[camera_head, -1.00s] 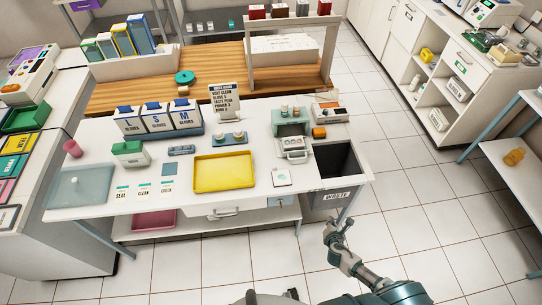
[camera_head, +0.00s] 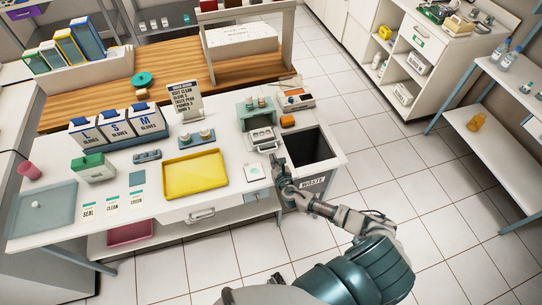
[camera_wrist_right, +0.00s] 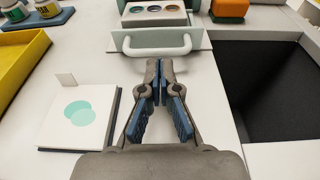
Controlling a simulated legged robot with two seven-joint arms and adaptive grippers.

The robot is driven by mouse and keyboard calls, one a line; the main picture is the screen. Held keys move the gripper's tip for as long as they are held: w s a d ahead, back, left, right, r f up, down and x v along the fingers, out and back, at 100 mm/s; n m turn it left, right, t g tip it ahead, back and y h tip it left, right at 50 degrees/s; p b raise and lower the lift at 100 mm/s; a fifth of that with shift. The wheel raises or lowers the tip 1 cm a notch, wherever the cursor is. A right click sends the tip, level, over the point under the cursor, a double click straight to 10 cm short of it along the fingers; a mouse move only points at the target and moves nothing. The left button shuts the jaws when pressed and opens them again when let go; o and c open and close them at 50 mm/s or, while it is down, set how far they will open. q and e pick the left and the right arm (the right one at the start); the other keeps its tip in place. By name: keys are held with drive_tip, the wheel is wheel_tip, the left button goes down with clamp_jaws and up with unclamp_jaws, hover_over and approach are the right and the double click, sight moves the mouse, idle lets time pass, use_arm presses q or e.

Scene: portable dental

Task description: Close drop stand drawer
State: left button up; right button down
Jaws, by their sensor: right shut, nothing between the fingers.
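The drop stand (camera_head: 258,113) is a pale green box with small bottles on top, at the right back of the white table. Its drawer (camera_wrist_right: 160,16) is pulled out toward me, with round items in its top and a white handle (camera_wrist_right: 155,45) on its pale green front. My right gripper (camera_wrist_right: 160,70) is shut and empty, its tips just in front of the handle. In the head view the right gripper (camera_head: 276,160) is over the table's right part, close to the drawer front. I cannot tell whether it touches the handle.
A dark waste opening (camera_head: 308,149) is right of the drawer. A white card block (camera_head: 255,173) lies on the left of the gripper, and a yellow tray (camera_head: 195,175) lies farther left. An orange block (camera_head: 288,121) sits right of the stand.

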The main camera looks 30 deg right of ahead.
drive_tip(key=shift+x, duration=1.05)
drive_tip(key=shift+w+f, duration=0.1)
drive_tip(key=shift+w, duration=0.05)
drive_tip(key=shift+w+a, duration=0.1)
drive_tip(key=shift+a, duration=0.35)
drive_tip(key=shift+w, duration=0.1)
drive_tip(key=b, duration=0.3)
approach(261, 132)
drive_tip(key=w+f, duration=0.1)
drive_tip(key=w+d+f, duration=0.1)
drive_tip(key=w, duration=0.1)
drive_tip(key=w+f, duration=0.1)
drive_tip(key=shift+w+d, duration=0.35)
drive_tip(key=w, duration=0.1)
drive_tip(key=w+b, duration=0.1)
drive_tip(key=w, duration=0.1)
drive_tip(key=shift+w+d+r, duration=0.1)
drive_tip(key=shift+w+d, duration=0.15)
drive_tip(key=shift+w, duration=0.05)
drive_tip(key=shift+a+r, duration=0.15)
drive_tip(key=shift+r, duration=0.3)
use_arm(q)
drive_tip(key=w, duration=0.1)
drive_tip(key=w+d+f, duration=0.1)
drive_tip(key=w, duration=0.1)
drive_tip(key=w+f, duration=0.1)
drive_tip(key=shift+w+d+f, duration=0.15)
drive_tip(key=shift+w, duration=0.15)
use_arm(e)
drive_tip(key=shift+w, duration=0.1)
